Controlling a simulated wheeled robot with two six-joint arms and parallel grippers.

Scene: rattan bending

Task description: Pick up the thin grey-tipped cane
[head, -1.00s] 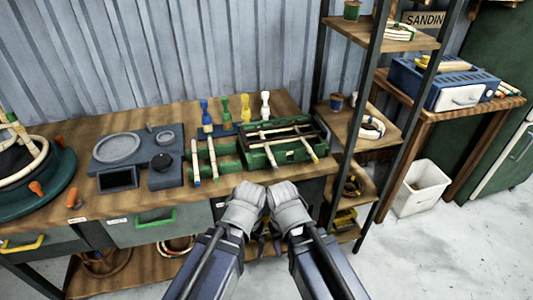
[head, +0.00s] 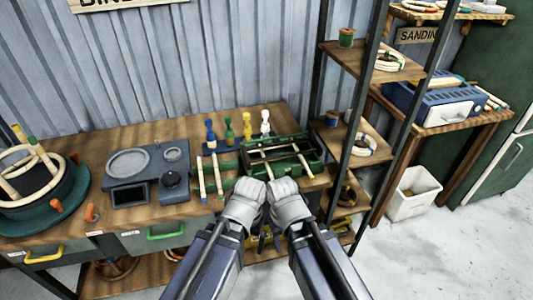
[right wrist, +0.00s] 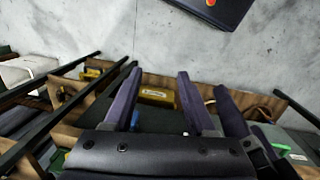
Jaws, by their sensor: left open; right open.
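Several pale canes (head: 219,180) lie on a green rack and across the green tray (head: 317,158) on the workbench. Their tips are too small in the picture to tell which cane is the thin grey-tipped one. My left gripper (head: 262,238) is in front of the bench's front edge, open and apart from the canes, with its fingers only partly visible. My right gripper shows clearly in the right wrist view (right wrist: 158,75), its two dark fingers spread with nothing between them. My pale wrists overlap the bench's front edge just below the tray.
Blue, green, yellow and white clamp-like pieces (head: 246,125) stand behind the tray. A grey device (head: 128,162) and a round green fixture (head: 75,195) are to the left. A dark-framed shelf (head: 345,97) stands close at right. A white bin (head: 413,195) is on the floor.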

